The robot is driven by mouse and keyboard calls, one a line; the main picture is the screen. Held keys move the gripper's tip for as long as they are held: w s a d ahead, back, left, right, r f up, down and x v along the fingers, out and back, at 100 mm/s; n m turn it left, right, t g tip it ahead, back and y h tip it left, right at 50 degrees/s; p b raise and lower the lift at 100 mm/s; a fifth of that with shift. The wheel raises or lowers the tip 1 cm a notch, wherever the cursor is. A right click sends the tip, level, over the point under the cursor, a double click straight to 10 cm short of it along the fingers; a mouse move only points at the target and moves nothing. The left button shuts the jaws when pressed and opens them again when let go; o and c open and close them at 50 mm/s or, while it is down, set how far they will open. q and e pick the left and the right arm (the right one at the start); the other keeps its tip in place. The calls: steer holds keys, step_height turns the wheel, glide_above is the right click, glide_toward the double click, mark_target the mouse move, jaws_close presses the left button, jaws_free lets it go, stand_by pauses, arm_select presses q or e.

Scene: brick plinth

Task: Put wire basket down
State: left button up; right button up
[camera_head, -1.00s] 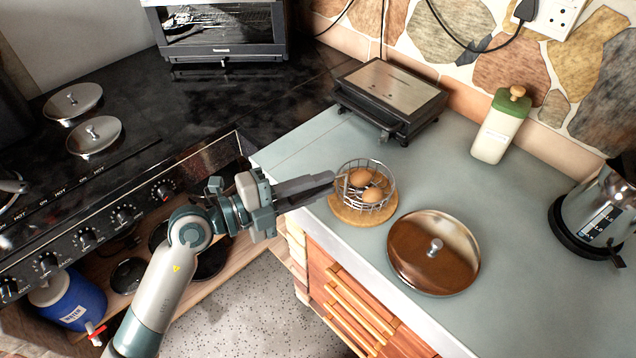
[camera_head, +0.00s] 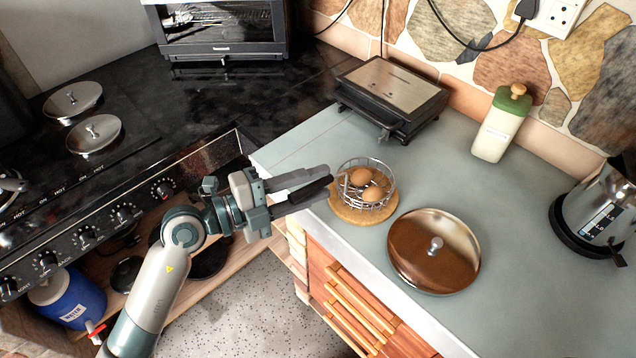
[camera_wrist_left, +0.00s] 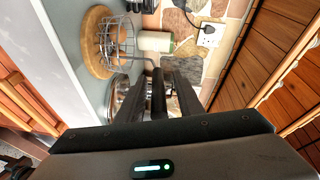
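The wire basket (camera_head: 366,186) holds brown eggs and sits upright on a round wooden board (camera_head: 345,212) on the counter. The basket also shows in the left wrist view (camera_wrist_left: 118,38). My left gripper (camera_head: 328,182) is at the basket's left side, with its fingers spread apart. In the left wrist view, the basket's dark handle (camera_wrist_left: 158,92) lies between the two fingers, with gaps visible beside it. The fingers partly hide the handle in the head view. My right gripper is not in view.
A round metal lid (camera_head: 434,262) lies just right of the board. A black grill (camera_head: 392,95) stands behind, a green-topped bottle (camera_head: 498,130) and a kettle (camera_head: 597,212) to the right. The stove (camera_head: 90,190) is on the left. Counter between lid and bottle is clear.

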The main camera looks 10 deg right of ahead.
arm_select(q)
steer(key=f+b+v, duration=0.1)
steer(key=b+v, duration=0.1)
steer(key=v, duration=0.9)
steer(key=shift+r+b, duration=0.4)
